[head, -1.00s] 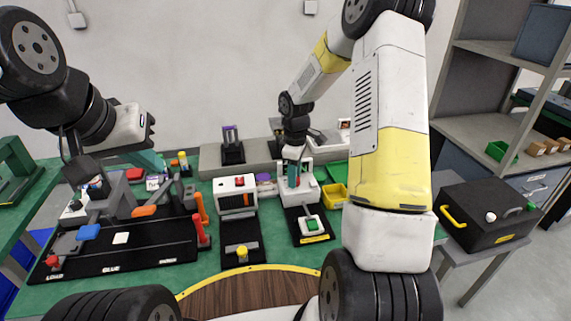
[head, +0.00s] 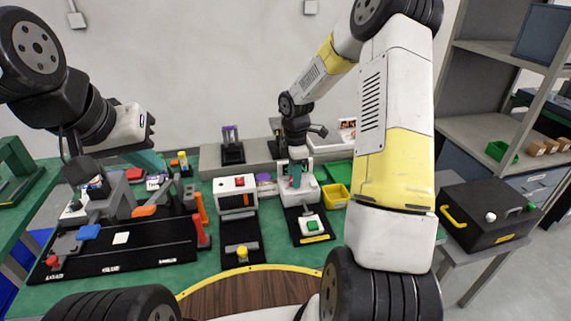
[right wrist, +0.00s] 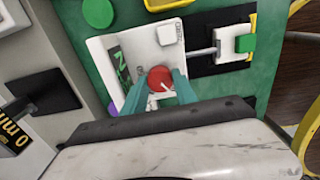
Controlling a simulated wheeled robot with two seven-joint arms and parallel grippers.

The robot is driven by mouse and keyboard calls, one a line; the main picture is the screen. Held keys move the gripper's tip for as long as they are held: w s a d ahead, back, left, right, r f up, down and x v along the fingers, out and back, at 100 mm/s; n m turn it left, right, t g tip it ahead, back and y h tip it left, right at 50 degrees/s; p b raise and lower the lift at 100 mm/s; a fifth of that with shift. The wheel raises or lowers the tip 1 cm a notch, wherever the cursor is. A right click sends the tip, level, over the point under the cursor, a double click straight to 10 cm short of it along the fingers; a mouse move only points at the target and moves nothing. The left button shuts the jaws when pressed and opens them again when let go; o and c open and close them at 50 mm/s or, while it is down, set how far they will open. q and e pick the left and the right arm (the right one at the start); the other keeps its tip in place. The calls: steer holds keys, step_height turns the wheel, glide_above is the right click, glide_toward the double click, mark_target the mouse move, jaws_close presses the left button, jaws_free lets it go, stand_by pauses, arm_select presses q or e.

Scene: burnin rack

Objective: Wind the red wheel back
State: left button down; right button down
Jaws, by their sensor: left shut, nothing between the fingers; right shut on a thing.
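The red wheel (right wrist: 160,78) sits on the face of a white device (right wrist: 128,52) in the right wrist view. A pale line marks its face. My right gripper (right wrist: 161,88) has its two teal fingers on either side of the wheel, shut on it. In the head view the white device (head: 308,190) stands on the bench, with my right gripper (head: 296,174) at it; the wheel is largely hidden there. My left gripper (head: 150,126) is shut and empty, raised at the left, far from the wheel.
A white box with a red button (head: 237,184) stands left of the device. A yellow bin (head: 335,195) is close on its right. A black glue fixture (head: 130,247) fills the left bench. A black case (head: 487,212) stands at the right.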

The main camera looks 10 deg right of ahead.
steer(key=shift+w, duration=0.1)
steer(key=c, duration=1.3)
jaws_free()
steer(key=shift+o, duration=0.2)
steer(key=shift+r, duration=3.95)
steer(key=s+a+r+m+t+y, duration=0.1)
steer(key=s+r+m+t, duration=0.2)
steer(key=s+r+m, duration=0.6)
steer(key=s+a+r+m+t+y, duration=0.1)
steer(key=s+r+m+t, duration=0.2)
steer(key=s+r+m, duration=0.6)
steer(key=s, duration=0.7)
steer(key=shift+a+r, duration=0.15)
steer(key=shift+r, duration=0.25)
